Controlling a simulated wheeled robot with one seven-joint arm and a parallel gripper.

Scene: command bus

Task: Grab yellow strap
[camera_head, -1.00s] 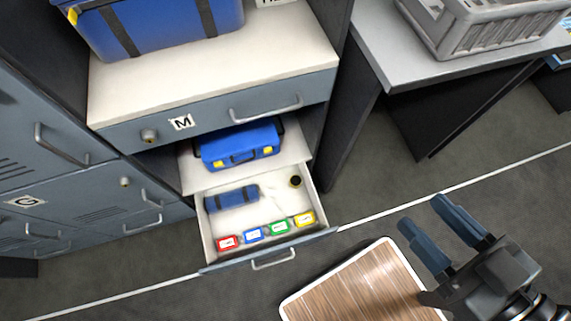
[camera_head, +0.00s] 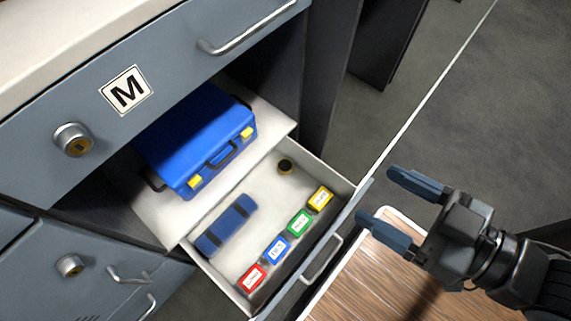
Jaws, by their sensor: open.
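A small yellow item (camera_head: 320,198) with a white label lies at the right front corner of the open drawer (camera_head: 341,177). It is the last in a row with a green (camera_head: 299,222), a blue (camera_head: 275,249) and a red item (camera_head: 252,277), all labelled. I cannot tell which part of the yellow item is a strap. My gripper (camera_head: 378,195) is open and empty, its two blue-grey fingers pointing left. In the picture it is to the right of the yellow item, apart from it, by the drawer's front.
A rolled dark blue bundle (camera_head: 228,224) and a small dark round item (camera_head: 285,166) lie in the drawer. A blue case (camera_head: 200,140) stands on the shelf behind. The drawer handle (camera_head: 322,260) and a wood-topped surface (camera_head: 370,275) are near my arm.

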